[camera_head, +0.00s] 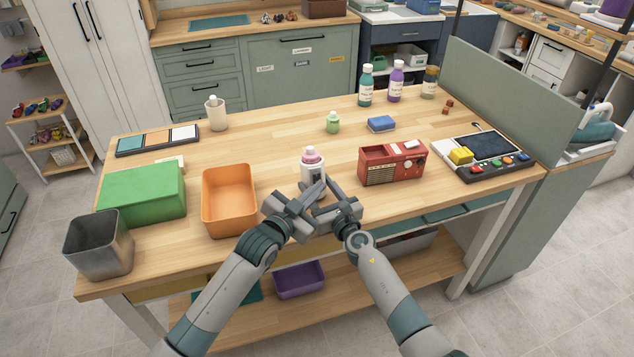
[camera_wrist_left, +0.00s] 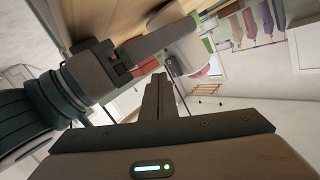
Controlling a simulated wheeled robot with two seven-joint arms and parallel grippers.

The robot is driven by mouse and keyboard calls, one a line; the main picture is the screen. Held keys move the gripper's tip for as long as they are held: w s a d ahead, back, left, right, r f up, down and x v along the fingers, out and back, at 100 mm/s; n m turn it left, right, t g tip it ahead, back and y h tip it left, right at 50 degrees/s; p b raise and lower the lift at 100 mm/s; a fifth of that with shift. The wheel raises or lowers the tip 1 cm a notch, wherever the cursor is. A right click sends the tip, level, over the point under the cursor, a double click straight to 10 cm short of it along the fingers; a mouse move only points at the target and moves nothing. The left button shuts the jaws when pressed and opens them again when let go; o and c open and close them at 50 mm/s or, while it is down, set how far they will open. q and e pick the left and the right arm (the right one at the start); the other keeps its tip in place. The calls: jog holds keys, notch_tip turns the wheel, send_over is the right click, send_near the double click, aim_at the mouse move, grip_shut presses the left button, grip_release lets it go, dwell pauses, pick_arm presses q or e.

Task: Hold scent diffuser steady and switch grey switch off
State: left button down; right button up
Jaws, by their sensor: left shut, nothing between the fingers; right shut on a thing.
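The scent diffuser (camera_head: 313,161), a small white container with a pink top, stands upright near the table's front edge. In the left wrist view its white body (camera_wrist_left: 188,50) appears sideways. My right gripper (camera_head: 329,186) is shut on the diffuser, low on its front side. My left gripper (camera_head: 314,190) is shut and empty, with its fingertips close to the front of the diffuser. In the left wrist view the left fingers (camera_wrist_left: 165,92) are together, beside the right gripper (camera_wrist_left: 135,60).
A red radio (camera_head: 378,172) stands right of the diffuser, and an orange bin (camera_head: 229,212) and green box (camera_head: 142,194) stand left.

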pick_arm(q)
jog(key=shift+s, duration=0.15)
pick_arm(e)
jog(key=shift+f, duration=0.25)
pick_arm(q)
jog(key=s, duration=0.1)
jog(key=s+r, duration=0.1)
jog(key=s+d, duration=0.1)
jog(key=s, duration=0.1)
jog(key=shift+s+r, duration=0.1)
jog(key=shift+r, duration=0.3)
pick_arm(e)
jog(key=o, duration=1.3)
jog(key=shift+r, duration=0.1)
jog(key=shift+s, duration=0.15)
jog(key=shift+s+d+r, duration=0.1)
jog(key=shift+s+d, duration=0.2)
jog(key=shift+s, duration=0.25)
jog(key=v, duration=1)
jog(key=shift+s+d, duration=0.15)
jog(key=shift+s, duration=0.1)
